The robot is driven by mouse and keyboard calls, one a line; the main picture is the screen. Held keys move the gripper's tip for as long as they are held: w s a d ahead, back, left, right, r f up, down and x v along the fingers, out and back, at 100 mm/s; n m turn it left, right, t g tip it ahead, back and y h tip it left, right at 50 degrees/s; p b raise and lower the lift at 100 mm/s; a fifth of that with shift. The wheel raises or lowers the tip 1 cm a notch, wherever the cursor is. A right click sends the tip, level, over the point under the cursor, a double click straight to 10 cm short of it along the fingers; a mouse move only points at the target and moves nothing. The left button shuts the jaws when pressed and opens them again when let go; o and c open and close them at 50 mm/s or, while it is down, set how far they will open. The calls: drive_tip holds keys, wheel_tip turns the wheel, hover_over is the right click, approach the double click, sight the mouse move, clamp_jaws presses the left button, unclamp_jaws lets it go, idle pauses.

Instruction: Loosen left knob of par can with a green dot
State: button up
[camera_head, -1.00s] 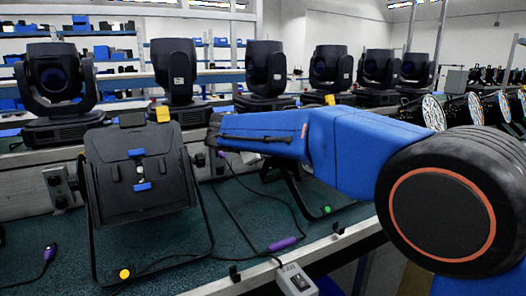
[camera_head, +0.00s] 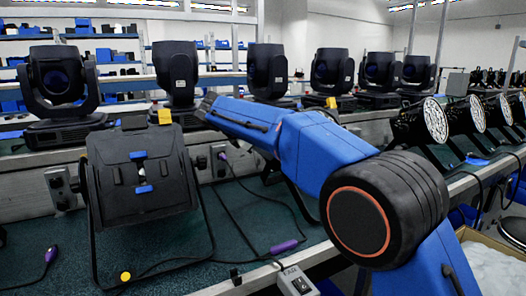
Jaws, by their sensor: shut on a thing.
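The par can with a green dot (camera_head: 271,175) stands behind my arm; only a dark bit of its bracket shows below the blue link, and its green dot is covered now. My gripper (camera_head: 206,106) is at the far left end of my arm, at this can's left side. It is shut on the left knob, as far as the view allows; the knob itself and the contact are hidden. The par can with a yellow dot (camera_head: 140,185) stands to the left, tilted, with its dot on the bracket's foot.
Several moving-head lights (camera_head: 175,75) line the back shelf. Several par cans (camera_head: 434,120) stand at the right. A black cable with a purple plug (camera_head: 284,246) crosses the green bench top (camera_head: 235,225). A switch box (camera_head: 298,281) is at the front edge.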

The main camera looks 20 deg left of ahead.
drive_tip(key=o, duration=1)
drive_tip(key=shift+o, duration=0.2)
drive_tip(key=v, duration=1.7)
drive_tip(key=shift+r, duration=0.15)
